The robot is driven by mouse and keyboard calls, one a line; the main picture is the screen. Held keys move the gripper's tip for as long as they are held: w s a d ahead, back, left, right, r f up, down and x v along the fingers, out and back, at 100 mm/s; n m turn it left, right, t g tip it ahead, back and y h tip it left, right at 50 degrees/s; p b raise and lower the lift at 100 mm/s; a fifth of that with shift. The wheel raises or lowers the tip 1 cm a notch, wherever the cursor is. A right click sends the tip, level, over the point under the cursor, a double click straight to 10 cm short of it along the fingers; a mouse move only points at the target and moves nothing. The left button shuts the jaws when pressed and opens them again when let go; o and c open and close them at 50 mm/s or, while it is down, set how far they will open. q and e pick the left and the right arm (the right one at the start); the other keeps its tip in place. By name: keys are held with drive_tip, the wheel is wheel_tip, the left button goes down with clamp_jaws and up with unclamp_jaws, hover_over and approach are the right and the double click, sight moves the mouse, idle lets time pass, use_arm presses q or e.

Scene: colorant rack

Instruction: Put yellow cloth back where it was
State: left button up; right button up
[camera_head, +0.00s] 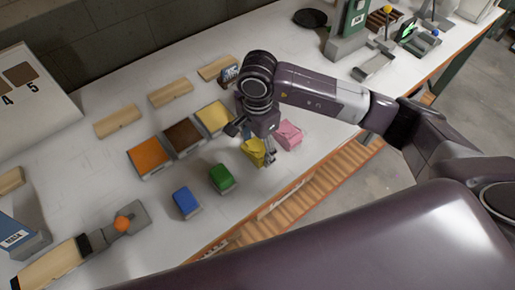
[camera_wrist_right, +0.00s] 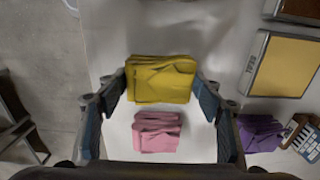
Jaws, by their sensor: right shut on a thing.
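The yellow cloth (camera_head: 253,152) is a folded block between the fingers of my right gripper (camera_head: 256,148), over the white table near its front edge. In the right wrist view the yellow cloth (camera_wrist_right: 160,80) spans the gap between the two dark fingers of the right gripper (camera_wrist_right: 160,92), which is shut on it. I cannot tell whether the cloth touches the table. The pink cloth (camera_head: 288,134) lies just right of it and also shows below it in the wrist view (camera_wrist_right: 157,132). My left gripper is not in view.
Green (camera_head: 221,178) and blue (camera_head: 187,203) cloths lie to the left along the front. Orange (camera_head: 149,155), brown (camera_head: 183,137) and yellow (camera_head: 214,117) trays stand behind. A purple cloth (camera_wrist_right: 258,132) shows in the wrist view. Wooden blocks (camera_head: 170,92) line the back.

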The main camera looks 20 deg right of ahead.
sight(257, 148)
wheel_tip(257, 148, down, 2)
drive_tip(key=shift+f, duration=0.4)
drive_tip(key=o, duration=1.1)
drive_tip(key=shift+r, duration=0.1)
drive_tip(key=shift+r, duration=0.1)
drive_tip(key=shift+r+p, duration=0.2)
drive_tip(key=shift+p, duration=0.15)
wheel_tip(257, 148, up, 10)
drive_tip(key=b, duration=0.4)
drive_tip(key=shift+r, duration=0.25)
drive_tip(key=shift+r+b, duration=0.35)
drive_tip(key=shift+r, duration=0.25)
